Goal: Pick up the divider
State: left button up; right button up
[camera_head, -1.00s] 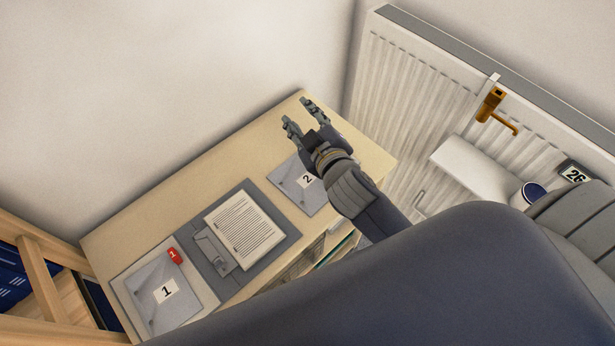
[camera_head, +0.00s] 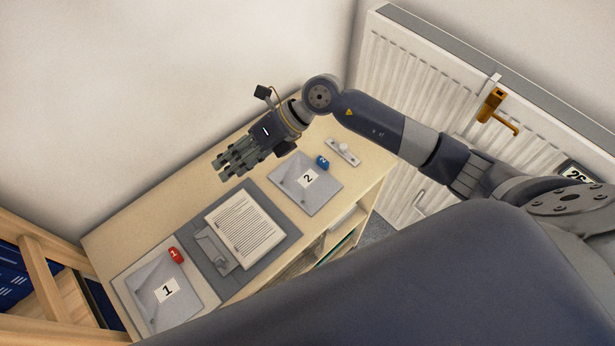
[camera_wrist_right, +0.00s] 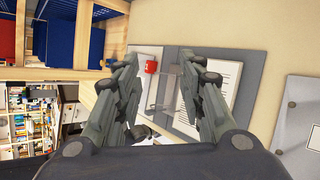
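My right gripper (camera_head: 232,164) hangs over the wooden desk top, behind the grey board, with nothing between its fingers. In the right wrist view its two fingers (camera_wrist_right: 163,75) stand well apart. No thing is clearly marked as the divider. A grey board (camera_head: 283,225) lies on the desk with a printed sheet (camera_head: 240,228) and a small grey clip-like piece (camera_head: 214,251) on it. The board also shows between and beyond the fingers in the right wrist view (camera_wrist_right: 253,75). My left gripper is not in view.
A small white fixture (camera_head: 343,152) lies at the right. Blue binders (camera_head: 14,275) stand on a wooden shelf at left.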

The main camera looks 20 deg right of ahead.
jog(key=w+d+f+h, duration=0.2)
jog(key=d+f+h, duration=0.25)
jog(key=d, duration=0.55)
jog(key=g+h+p, duration=0.1)
jog(key=h+p, duration=0.1)
jog(key=h, duration=0.4)
send_over(323, 160)
notch_tip(323, 160, down, 5)
jog(key=shift+s+f, duration=0.1)
jog(key=shift+s, duration=0.05)
jog(key=shift+f, duration=0.45)
notch_tip(323, 160, down, 4)
jog(key=shift+r+p, duration=0.1)
jog(key=shift+p, duration=0.85)
jog(key=shift+w+f, duration=0.2)
jog(key=shift+f, duration=0.2)
jog(key=shift+c, duration=0.3)
grip_shut()
